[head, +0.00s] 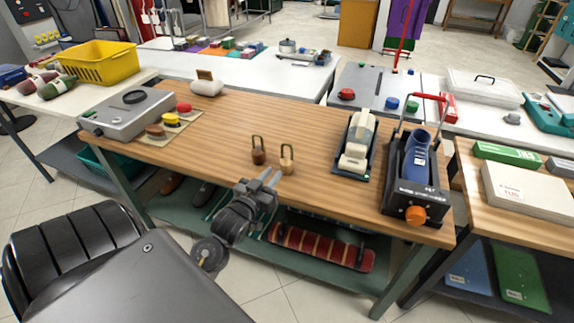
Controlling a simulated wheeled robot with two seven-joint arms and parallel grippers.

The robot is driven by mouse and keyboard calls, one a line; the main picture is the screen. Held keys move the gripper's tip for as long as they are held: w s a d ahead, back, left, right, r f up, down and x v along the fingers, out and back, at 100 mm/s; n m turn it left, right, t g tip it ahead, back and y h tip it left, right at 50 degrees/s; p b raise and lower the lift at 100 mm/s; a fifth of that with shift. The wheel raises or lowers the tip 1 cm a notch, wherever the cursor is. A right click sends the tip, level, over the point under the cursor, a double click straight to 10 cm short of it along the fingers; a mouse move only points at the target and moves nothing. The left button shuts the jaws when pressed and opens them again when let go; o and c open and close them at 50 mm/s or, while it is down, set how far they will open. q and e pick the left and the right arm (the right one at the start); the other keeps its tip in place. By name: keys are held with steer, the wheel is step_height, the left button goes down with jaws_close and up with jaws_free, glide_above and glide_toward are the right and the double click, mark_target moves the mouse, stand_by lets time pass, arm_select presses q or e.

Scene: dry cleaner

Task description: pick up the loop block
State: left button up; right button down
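Two small blocks with loop handles stand upright near the front middle of the wooden table. One is a dark brown block (258,156) with a dark loop on top. The other is a lighter tan block (287,165) with a brass-coloured loop, just to its right. I cannot tell which one the task names. My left gripper (271,178) is at the table's front edge, just in front of the two blocks and nearer the tan one. Its two fingers look apart, with nothing between them. My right gripper is not in view.
A grey machine (127,112) and a mat with coloured knobs (168,130) are to the left. The tabletop (220,135) around the blocks is clear.

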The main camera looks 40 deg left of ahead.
arm_select(q)
glide_toward(292, 151)
steer(key=shift+p+x, duration=0.35)
steer(key=shift+x, duration=1.1)
steer(key=shift+p+x, duration=0.65)
steer(key=shift+x, duration=1.9)
steer(key=shift+f, duration=0.1)
steer(key=shift+c, duration=0.4)
jaws_close()
